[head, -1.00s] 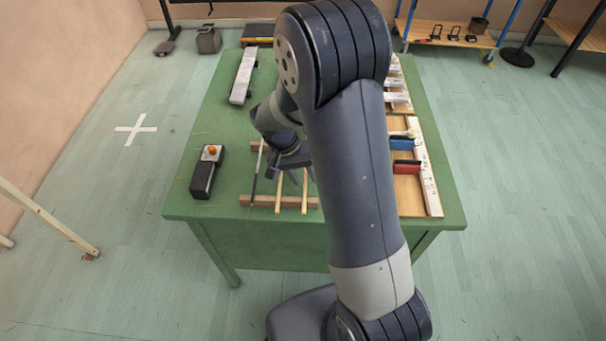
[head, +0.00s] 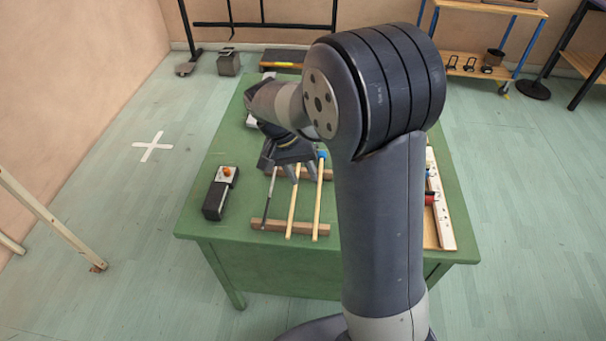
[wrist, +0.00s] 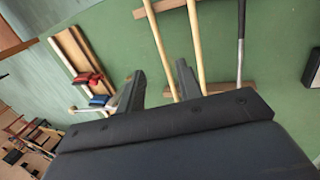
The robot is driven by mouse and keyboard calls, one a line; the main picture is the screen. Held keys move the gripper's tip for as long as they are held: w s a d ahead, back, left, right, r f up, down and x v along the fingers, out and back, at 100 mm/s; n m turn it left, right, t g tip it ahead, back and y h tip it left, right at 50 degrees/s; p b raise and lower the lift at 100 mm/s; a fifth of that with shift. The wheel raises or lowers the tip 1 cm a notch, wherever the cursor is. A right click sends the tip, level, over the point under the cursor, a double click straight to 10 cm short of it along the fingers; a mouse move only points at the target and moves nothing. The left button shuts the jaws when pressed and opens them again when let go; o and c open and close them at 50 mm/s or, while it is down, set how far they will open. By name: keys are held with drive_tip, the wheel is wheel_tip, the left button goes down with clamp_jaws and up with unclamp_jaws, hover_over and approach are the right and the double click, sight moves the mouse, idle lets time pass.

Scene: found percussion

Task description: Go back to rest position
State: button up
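My gripper (head: 303,172) hangs above the green table (head: 212,155), over the far part of a wooden rack that carries several sticks. In the wrist view my gripper (wrist: 158,82) shows two fingers spread apart with nothing between them. The rack's near wooden bar (head: 290,228) lies on the table. Two pale wooden sticks (head: 318,205) and one dark stick (head: 269,200) rest across it. The pale stick (wrist: 196,45) and the dark stick (wrist: 240,45) also show in the wrist view. My arm hides much of the table's right side in the head view.
A black box with an orange knob (head: 220,192) sits on the table's left. A wooden board with a white strip (head: 441,205) lies at the right edge. In the wrist view, red (wrist: 88,77) and blue (wrist: 98,100) pieces sit on it. Floor surrounds the table.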

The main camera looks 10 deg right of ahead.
sight(317, 205)
drive_tip(key=x, duration=1.1)
drive_tip(key=shift+a+r+p, duration=0.1)
drive_tip(key=shift+r+p, duration=0.2)
drive_tip(key=shift+r, duration=0.1)
drive_tip(key=shift+f+b, duration=0.3)
drive_tip(key=shift+b, duration=0.1)
